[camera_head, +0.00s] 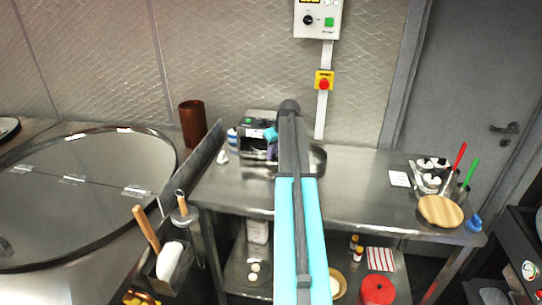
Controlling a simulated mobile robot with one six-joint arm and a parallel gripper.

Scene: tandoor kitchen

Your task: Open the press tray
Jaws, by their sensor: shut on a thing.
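The press (256,118) is a dark, boxy machine at the back of the steel table, left of my arm. A shallow steel tray (319,163) shows its rim on the right of my arm, low by the press; its middle is hidden behind the arm. My gripper (271,143) is at the front of the press, small and partly covered by my dark forearm. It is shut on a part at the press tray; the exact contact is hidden. How far the tray stands out cannot be told.
A round tandoor lid (75,195) fills the left, with a steel splash plate (192,165) beside the table. A brown cylinder (192,122) stands behind. A wooden board (440,211) and utensil pots are at the right. The table's middle right (365,190) is clear.

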